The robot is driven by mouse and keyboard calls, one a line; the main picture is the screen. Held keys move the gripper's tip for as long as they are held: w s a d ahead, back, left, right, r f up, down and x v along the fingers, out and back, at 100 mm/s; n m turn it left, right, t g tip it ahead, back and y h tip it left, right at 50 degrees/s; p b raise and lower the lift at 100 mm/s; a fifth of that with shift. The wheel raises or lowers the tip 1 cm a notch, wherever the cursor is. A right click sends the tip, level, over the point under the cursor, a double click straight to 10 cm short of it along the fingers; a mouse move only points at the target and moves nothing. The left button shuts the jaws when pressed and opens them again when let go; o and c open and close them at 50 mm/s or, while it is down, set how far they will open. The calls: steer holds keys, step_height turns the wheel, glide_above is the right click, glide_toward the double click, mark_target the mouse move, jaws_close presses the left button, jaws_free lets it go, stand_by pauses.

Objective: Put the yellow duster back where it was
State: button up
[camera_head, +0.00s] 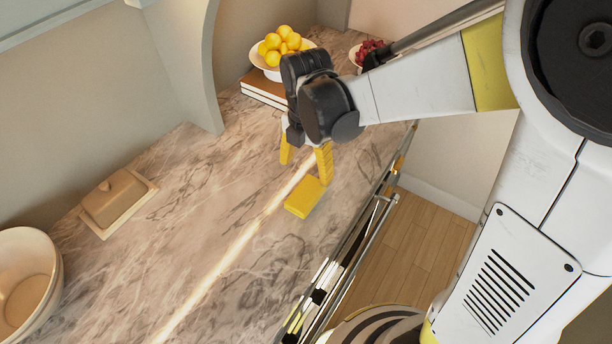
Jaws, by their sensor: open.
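The yellow duster (304,198) looks like a small flat yellow block. It lies on the marble counter (200,215), near the counter's front edge on the right. My gripper (306,172) has yellow fingers pointing down and spread apart, with nothing between them. It is just beyond the duster in the picture. The right fingertip overlaps the duster's far edge in this view, and I cannot tell whether they touch.
A white bowl of yellow fruit (283,47) stands on stacked books (262,88) behind my gripper, with a bowl of red fruit (366,51) beside it. A lidded butter dish (115,199) and stacked cream bowls (28,280) are at left. The middle counter is clear.

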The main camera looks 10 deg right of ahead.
steer(key=s+d+r+m+t, duration=0.3)
steer(key=s+d+r+m, duration=0.1)
steer(key=m, duration=0.9)
steer(key=s+d+r+m+t, duration=0.4)
steer(key=s+d+r+m, duration=0.1)
steer(key=m, duration=0.9)
step_height(320, 180, up, 2)
steer(key=shift+s+d+r, duration=0.15)
steer(key=shift+s+r, duration=0.1)
steer(key=shift+s, duration=0.2)
step_height(320, 180, down, 5)
steer(key=b, duration=0.5)
steer(key=shift+f, duration=0.1)
